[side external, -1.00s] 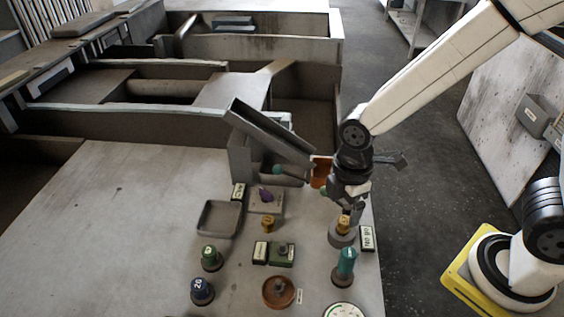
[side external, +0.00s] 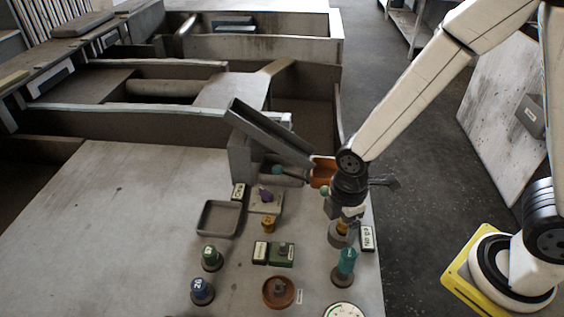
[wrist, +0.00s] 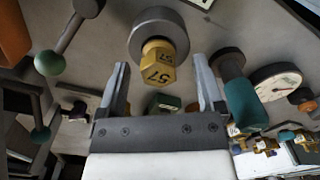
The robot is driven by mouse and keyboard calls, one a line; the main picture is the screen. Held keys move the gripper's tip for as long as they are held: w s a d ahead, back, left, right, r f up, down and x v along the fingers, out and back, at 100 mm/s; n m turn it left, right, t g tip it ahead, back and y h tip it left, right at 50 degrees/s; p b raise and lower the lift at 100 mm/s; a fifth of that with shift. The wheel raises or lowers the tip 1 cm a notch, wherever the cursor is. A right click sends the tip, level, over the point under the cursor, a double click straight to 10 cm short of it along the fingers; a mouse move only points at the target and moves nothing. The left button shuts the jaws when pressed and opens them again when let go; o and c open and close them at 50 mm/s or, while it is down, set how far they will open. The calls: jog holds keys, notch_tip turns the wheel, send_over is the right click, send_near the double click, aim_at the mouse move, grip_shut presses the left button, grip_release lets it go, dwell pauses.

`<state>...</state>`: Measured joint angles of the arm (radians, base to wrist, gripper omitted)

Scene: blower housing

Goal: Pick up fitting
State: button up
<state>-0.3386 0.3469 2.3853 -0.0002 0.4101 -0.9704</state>
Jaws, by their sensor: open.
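A brass-yellow hex fitting marked 57 (wrist: 158,62) stands on a round grey base (wrist: 150,24). In the side view the fitting (side external: 342,226) is partly hidden by my gripper (side external: 346,214), which is just above it. In the wrist view my gripper (wrist: 162,82) is open, with one finger on either side of the fitting's line and nothing held. Whether the fingers touch the fitting cannot be told.
A teal-topped cylinder (side external: 347,261) stands close in front, and a dial gauge (side external: 343,311) lies beyond it. The table's left side is clear.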

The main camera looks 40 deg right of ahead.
jog(key=shift+f, duration=0.25)
dwell(0.3)
grip_shut()
